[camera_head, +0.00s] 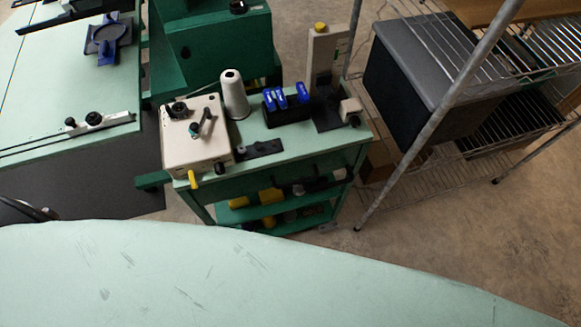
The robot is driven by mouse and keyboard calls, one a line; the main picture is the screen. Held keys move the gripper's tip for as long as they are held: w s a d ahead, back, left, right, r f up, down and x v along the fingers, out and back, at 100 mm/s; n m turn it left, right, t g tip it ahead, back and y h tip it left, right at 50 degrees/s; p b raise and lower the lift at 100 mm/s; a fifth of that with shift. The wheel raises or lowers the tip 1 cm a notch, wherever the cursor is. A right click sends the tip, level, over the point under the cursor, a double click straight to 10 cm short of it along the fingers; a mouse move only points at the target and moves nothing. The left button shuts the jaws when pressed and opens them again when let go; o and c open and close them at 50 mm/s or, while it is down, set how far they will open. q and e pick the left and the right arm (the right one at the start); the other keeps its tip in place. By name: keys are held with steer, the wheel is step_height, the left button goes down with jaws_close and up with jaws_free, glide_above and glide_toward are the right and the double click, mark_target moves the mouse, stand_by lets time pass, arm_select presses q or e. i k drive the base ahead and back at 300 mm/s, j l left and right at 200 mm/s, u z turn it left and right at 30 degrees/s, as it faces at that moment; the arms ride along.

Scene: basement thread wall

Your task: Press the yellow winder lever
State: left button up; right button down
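The yellow winder lever (193,179) is a small yellow handle at the front lower edge of a beige winder box (187,150). It points downward, near the front left edge of the green cart. The winder has dark knobs and a small crank-like arm on its top. A white cone of thread (234,95) stands just behind and to the right of the winder. Neither of my grippers shows in the head view, and nothing touches the lever.
The green cart top (293,146) also holds blue-topped pieces in a black holder (286,110) and a beige upright post (322,60) with a yellow knob. A wire shelf with a dark bin (435,70) stands right. A pale green table (50,90) stands left. Bare floor shows right.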

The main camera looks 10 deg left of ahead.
mark_target(191, 174)
steer(key=i+l+u, duration=0.15)
steer(key=l, duration=0.2)
steer(key=l+u, duration=0.15)
steer(key=l, duration=0.25)
steer(key=u, duration=1.7)
